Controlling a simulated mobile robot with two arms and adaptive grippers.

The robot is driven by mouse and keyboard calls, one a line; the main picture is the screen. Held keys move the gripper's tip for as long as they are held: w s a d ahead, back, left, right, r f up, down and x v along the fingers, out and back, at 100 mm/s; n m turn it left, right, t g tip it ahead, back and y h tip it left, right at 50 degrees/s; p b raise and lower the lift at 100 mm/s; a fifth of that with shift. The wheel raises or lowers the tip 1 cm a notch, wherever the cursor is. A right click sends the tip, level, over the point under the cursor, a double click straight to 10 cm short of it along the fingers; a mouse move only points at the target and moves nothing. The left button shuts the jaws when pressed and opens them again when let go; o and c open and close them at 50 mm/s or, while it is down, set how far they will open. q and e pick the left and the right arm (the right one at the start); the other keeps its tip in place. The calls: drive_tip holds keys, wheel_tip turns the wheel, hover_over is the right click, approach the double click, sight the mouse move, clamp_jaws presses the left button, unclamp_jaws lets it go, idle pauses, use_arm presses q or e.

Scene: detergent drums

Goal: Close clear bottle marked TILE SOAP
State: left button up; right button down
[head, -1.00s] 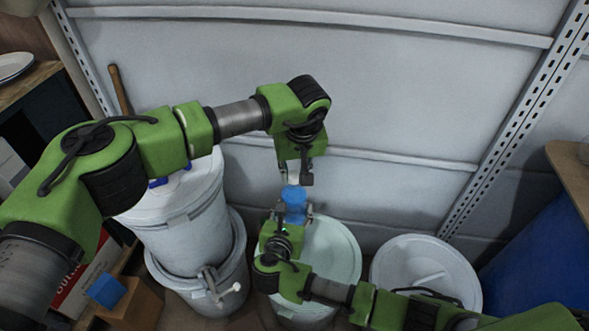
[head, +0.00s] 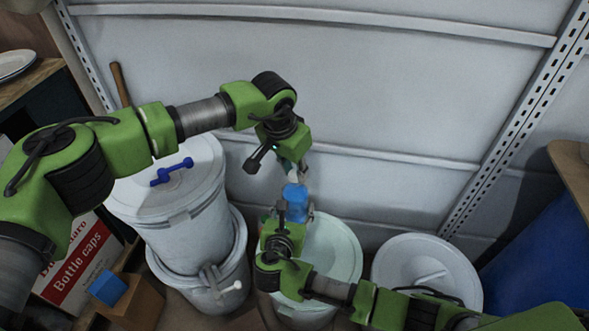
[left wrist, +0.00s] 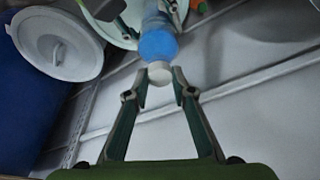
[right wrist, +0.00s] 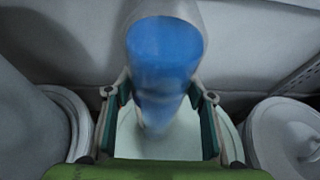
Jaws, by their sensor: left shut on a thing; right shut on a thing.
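My right gripper (right wrist: 160,100) is shut on the bottle's body. My left gripper (left wrist: 160,76) is shut on a white cap (left wrist: 159,74) at the bottle's top. The cap looks in line with the mouth and against it; whether it is threaded on, I cannot tell. No label text is readable.
A stacked white drum with a blue T-handle (head: 172,171) stands at left. A lidded white bucket (head: 427,268) and a blue drum (head: 535,255) are at right. A grey wall stands behind.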

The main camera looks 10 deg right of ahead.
use_arm(q)
drive_tip(key=o, duration=0.7)
drive_tip(key=shift+r, duration=2.3)
drive_tip(key=shift+c, duration=0.5)
